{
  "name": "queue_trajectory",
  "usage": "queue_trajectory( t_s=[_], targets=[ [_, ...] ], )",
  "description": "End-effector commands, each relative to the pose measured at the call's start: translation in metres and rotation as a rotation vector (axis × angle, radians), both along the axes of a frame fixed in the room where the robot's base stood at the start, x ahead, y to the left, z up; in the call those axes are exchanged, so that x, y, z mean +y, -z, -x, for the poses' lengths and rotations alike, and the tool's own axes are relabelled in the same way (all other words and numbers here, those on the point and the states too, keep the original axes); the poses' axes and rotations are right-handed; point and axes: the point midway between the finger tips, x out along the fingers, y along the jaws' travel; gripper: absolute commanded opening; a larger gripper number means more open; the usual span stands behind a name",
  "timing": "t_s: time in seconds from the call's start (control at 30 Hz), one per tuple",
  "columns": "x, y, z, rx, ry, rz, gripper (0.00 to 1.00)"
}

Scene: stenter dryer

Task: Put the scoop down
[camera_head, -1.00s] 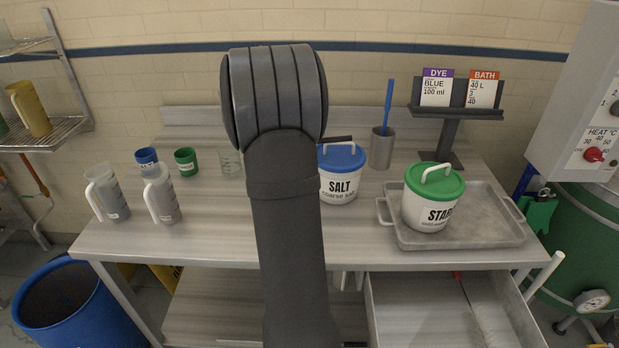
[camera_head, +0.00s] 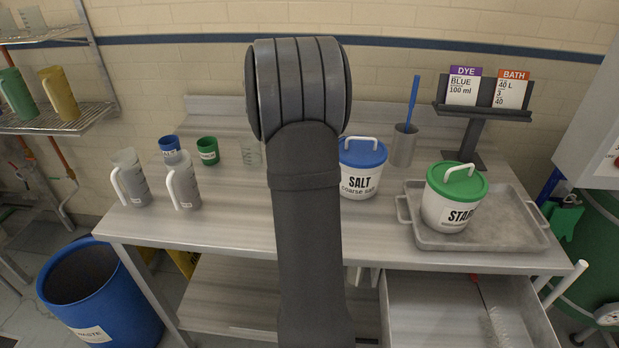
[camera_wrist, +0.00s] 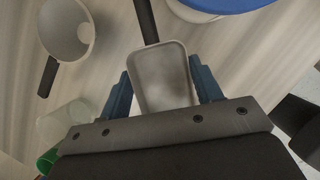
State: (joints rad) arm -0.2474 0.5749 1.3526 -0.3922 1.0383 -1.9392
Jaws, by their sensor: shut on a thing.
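In the wrist view the scoop (camera_wrist: 163,82) is a grey, open box-shaped pan with a dark handle pointing away toward the top. My gripper (camera_wrist: 162,90) has its blue fingers against both sides of the pan and is shut on it. The inside of the pan looks pale and smooth; I cannot tell if anything is in it. The worktop (camera_wrist: 110,85) lies beneath, and I cannot tell whether the scoop touches it. In the head view my arm hides the gripper and the scoop.
A round grey cup with a dark handle (camera_wrist: 67,28) lies left of the scoop. The salt tub (camera_head: 361,180) is close on the right; the starch tub (camera_head: 452,203) stands on a tray (camera_head: 510,232). Jugs (camera_head: 183,183) and a green cup (camera_head: 208,151) stand left. An open drawer is in front.

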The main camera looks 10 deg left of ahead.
Motion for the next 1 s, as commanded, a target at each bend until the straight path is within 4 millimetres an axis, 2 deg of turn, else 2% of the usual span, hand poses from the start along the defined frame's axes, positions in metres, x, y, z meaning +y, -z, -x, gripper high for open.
queue_trajectory(
  t_s=[0.03,0.1,0.43,0.63,1.0],
  targets=[
    [0.0,0.013,0.0,0.003,-0.001,0.001,0.29],
    [0.0,0.027,0.0,0.002,-0.001,0.002,0.29],
    [0.0,0.056,0.0,0.0,0.001,0.0,0.29],
    [0.0,0.086,0.0,0.001,0.0,0.001,0.29],
    [0.0,0.092,0.0,-0.001,0.001,0.0,0.29]
  ],
)
